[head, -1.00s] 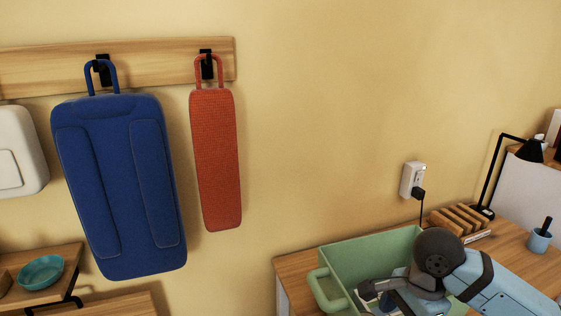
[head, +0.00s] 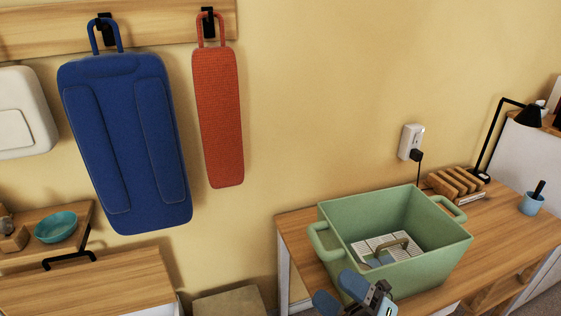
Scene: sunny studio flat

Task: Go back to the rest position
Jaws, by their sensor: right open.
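My right gripper (head: 352,294) shows at the bottom edge of the head view, in front of the green bin. Its blue and dark grey parts are partly cut off by the frame. It is open, and I see nothing held in it. The green bin (head: 440,255) stands on the wooden desk (head: 510,232). Inside it lies a white gridded item (head: 377,243) with a brownish handle-like bar. My left gripper is not in view.
A blue bag (head: 128,150) and a red bag (head: 218,120) hang from a wall rail. A wooden rack (head: 457,183), a black lamp (head: 520,113) and a blue cup (head: 531,203) stand on the desk. A plugged-in cord (head: 417,165) runs down behind it. A teal bowl (head: 56,227) sits on a shelf.

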